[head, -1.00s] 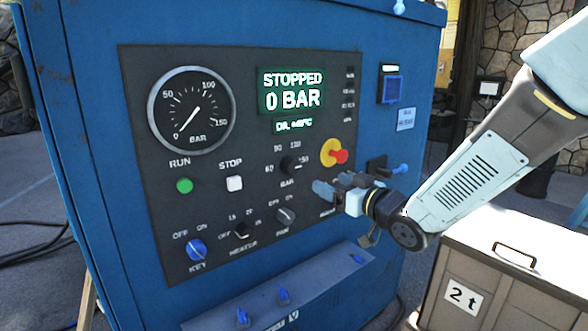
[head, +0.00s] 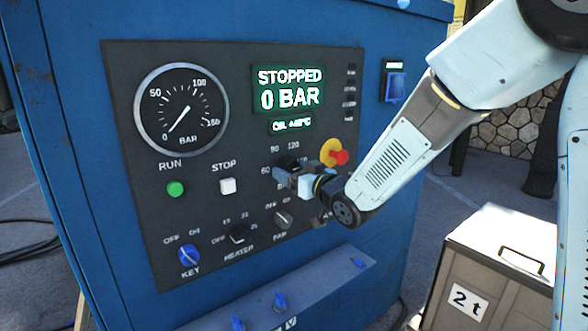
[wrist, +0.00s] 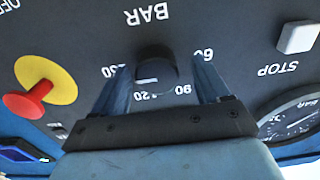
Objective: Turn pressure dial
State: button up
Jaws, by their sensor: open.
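The pressure dial (wrist: 155,66) is a small dark knob on the black panel, ringed by a scale marked in BAR. In the wrist view it stands between the two fingers of my gripper (wrist: 163,74). The fingers are spread, one on each side of it, with gaps showing. I cannot tell how deep they reach. In the head view my gripper (head: 283,173) is at the dial and partly covers it. The dial's pointer direction is unclear. The display (head: 290,89) reads STOPPED and 0 BAR. The round gauge (head: 182,110) has its needle near 0.
A red emergency button (head: 340,157) on a yellow disc sits right of the dial. The stop button (head: 227,186), run button (head: 176,188), fan knob (head: 283,219), heater knob (head: 238,234) and blue key switch (head: 189,255) are nearby. A case marked 2 t (head: 500,262) stands right.

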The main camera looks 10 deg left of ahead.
jog(key=shift+w+a, duration=0.3)
jog(key=shift+w, duration=0.05)
jog(key=shift+d, duration=0.1)
jog(key=c, duration=1)
jog(key=shift+n, duration=0.4)
jog(key=shift+c, duration=0.2)
jog(key=n, duration=0.5)
jog(key=shift+n, duration=0.3)
jog(key=n, duration=0.5)
jog(key=shift+f, duration=0.1)
jog(key=shift+n, duration=0.3)
